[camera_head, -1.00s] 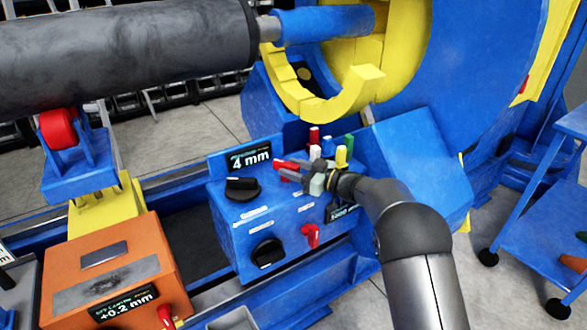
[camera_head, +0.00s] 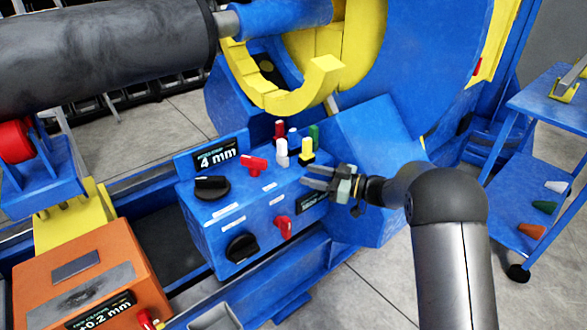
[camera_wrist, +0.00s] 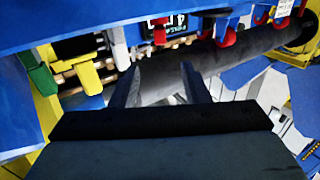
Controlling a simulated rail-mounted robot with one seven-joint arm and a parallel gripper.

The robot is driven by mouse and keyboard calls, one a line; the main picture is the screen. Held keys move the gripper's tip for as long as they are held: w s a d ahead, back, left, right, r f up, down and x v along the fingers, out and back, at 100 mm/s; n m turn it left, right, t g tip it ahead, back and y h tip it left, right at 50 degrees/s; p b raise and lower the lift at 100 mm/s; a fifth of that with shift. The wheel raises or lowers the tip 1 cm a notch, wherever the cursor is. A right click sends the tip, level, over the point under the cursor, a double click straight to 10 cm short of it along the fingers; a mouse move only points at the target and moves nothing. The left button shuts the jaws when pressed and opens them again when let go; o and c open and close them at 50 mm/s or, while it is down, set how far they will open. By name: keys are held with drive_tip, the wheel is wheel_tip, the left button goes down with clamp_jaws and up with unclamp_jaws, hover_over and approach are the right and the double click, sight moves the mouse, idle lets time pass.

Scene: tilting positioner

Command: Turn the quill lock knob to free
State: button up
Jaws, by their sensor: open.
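A blue control box (camera_head: 262,212) stands left of my gripper (camera_head: 308,178) in the head view. Its top carries a red lever knob (camera_head: 255,163) and a black knob (camera_head: 212,187). Its front carries another black knob (camera_head: 242,248) and a red handle (camera_head: 283,226). The labels are too small to read, so I cannot tell which is the quill lock knob. My gripper is open and empty, off the box's right end and apart from the red lever knob. Its two fingers also show apart in the wrist view (camera_wrist: 158,92), with nothing between them.
White, red, green and yellow levers (camera_head: 307,150) stand at the box's back right, close to my gripper. A yellow clamp ring (camera_head: 300,95) and a dark roller (camera_head: 100,55) are above. An orange box (camera_head: 75,275) is at lower left, a blue cart (camera_head: 530,190) at right.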

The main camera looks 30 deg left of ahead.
drive_tip(key=shift+w+d, duration=0.1)
drive_tip(key=shift+d, duration=0.85)
